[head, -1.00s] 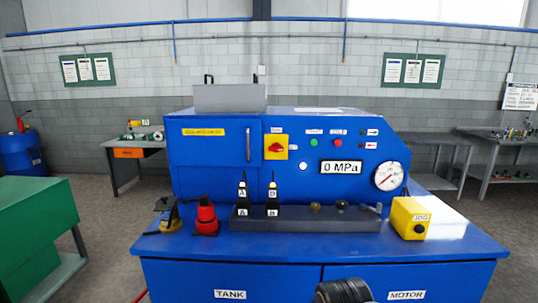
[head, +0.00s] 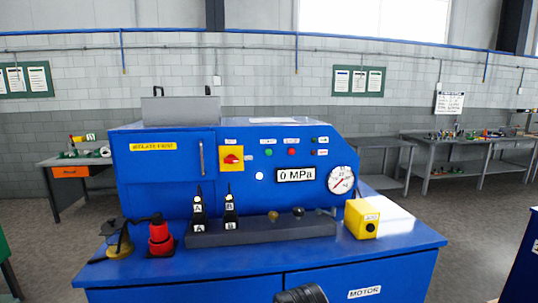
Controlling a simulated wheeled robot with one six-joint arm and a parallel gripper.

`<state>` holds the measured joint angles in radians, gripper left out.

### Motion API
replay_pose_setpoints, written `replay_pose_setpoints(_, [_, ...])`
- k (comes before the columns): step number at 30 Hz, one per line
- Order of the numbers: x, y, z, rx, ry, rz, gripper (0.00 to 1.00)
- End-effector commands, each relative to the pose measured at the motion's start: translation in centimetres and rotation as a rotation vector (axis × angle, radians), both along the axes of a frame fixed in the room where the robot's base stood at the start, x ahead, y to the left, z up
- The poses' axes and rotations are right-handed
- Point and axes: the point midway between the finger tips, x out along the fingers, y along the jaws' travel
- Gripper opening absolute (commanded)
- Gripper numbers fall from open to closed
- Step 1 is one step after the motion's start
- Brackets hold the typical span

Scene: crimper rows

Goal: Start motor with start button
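The blue hydraulic machine (head: 150,195) stands ahead of me in the head view. Its front panel has a green button (head: 268,153), most likely the start button, with a small label above it that is too small to read surely. A red button (head: 292,152) sits just to its right. A red rotary switch on a yellow plate (head: 231,158) is to the left. The display (head: 296,175) reads 0 MPa. A dark rounded part of my arm shows at the bottom edge; my gripper's fingers are not visible.
On the blue bench top (head: 408,239) stand a yellow box with a black button (head: 361,219), a red device (head: 160,238) and a grey block (head: 262,232) with black levers A and B. A round gauge (head: 341,180) is at the panel's right. Grey tables (head: 470,148) stand behind right.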

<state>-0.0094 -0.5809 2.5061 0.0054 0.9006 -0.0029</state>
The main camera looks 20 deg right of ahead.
Motion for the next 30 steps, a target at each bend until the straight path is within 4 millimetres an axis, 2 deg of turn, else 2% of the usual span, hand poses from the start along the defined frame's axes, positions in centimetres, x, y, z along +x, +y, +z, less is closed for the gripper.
replay_pose_setpoints(1, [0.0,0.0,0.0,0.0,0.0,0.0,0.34])
replay_pose_setpoints(12, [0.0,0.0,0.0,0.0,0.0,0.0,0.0])
replay_pose_setpoints(30, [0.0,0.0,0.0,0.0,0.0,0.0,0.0])
